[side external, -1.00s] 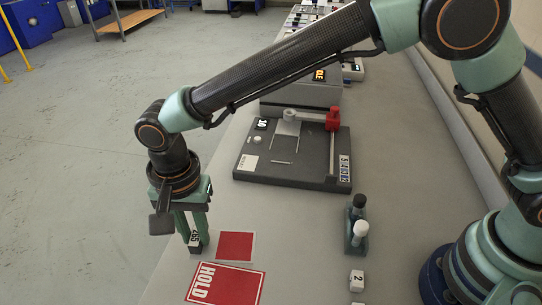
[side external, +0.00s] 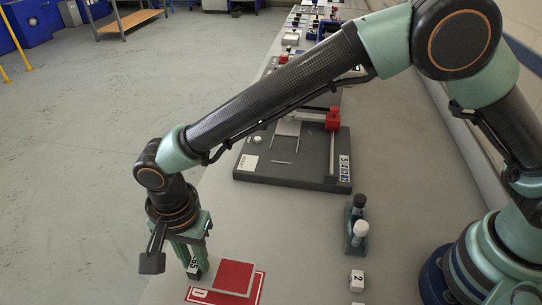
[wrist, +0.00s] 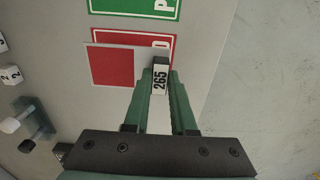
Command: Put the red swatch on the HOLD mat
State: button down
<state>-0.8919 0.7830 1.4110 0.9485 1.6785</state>
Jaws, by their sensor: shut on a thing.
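The red swatch (side external: 234,275), a red square on a pale card, has a small block (side external: 194,270) marked 265 at its side. My gripper (side external: 195,263) is shut on this block. In the wrist view the swatch (wrist: 110,65) extends left of my gripper (wrist: 160,80). The HOLD mat (side external: 201,296), red with a white border, is partly covered by the swatch in the side view. In the wrist view a strip of the mat (wrist: 130,39) shows past the swatch. I cannot tell whether the swatch touches the mat.
A green mat (wrist: 130,6) lies beyond the HOLD mat in the wrist view. A stand with a dark and a white bottle (side external: 357,232) and a white block marked 2 (side external: 357,280) are to the right. A dark flatbed device (side external: 290,170) stands behind.

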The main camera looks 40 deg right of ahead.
jog(key=shift+f, duration=2.35)
jog(key=c, duration=0.7)
grip_release()
jog(key=shift+o, duration=0.2)
jog(key=shift+r, duration=0.15)
